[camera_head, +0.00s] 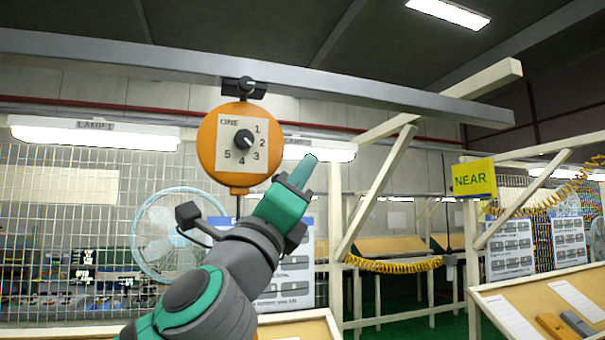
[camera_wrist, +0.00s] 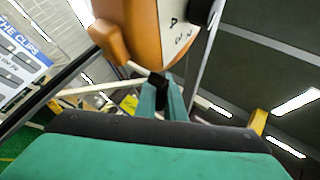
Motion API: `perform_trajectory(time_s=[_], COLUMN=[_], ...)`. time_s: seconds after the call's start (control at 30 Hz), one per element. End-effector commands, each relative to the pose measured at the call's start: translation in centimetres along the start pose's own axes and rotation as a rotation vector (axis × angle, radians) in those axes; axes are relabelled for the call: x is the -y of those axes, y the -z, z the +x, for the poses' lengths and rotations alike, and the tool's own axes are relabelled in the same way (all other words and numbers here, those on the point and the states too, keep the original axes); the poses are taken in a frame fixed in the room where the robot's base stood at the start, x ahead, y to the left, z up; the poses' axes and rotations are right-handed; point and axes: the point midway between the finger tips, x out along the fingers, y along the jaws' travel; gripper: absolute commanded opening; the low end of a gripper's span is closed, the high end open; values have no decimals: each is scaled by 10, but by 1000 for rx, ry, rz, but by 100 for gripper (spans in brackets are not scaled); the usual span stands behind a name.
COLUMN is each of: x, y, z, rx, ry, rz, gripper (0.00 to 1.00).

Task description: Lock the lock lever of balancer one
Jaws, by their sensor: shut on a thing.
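Balancer one (camera_head: 208,150) is a round orange unit hanging from the overhead rail, with a white face marked ONE, a black knob (camera_head: 244,139) and numbers 1 to 5. In the wrist view its orange body (camera_wrist: 125,28) fills the top middle, close to my fingertips. My gripper (camera_head: 303,172) is raised at the balancer's lower right in the head view. In the wrist view its teal fingers (camera_wrist: 168,88) are closed around a small dark part under the body, which looks like the lock lever (camera_wrist: 157,79). Most of that part is hidden, so I cannot tell its position.
The grey rail (camera_head: 170,61) crosses above, with a black hanger (camera_head: 244,87) holding the balancer. A blue fan (camera_head: 170,235) and wire mesh stand behind. A yellow NEAR sign (camera_head: 474,179) and a coiled yellow hose (camera_head: 395,266) are to the right.

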Motion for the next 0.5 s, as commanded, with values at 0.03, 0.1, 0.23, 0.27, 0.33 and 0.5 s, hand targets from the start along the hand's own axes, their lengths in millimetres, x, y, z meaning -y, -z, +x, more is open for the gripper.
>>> perform_trajectory(time_s=[0.03,0.1,0.23,0.27,0.33,0.5], x=[1,1,3,3,2,3], y=[0,-1,-4,-4,-6,-7], z=[1,2,2,3,3,3], rx=[22,54,103,111,127,140], ry=[6,10,19,20,21,23], rz=[-21,-42,-72,-77,-86,-91], gripper=[0,0,0,0,0,0])
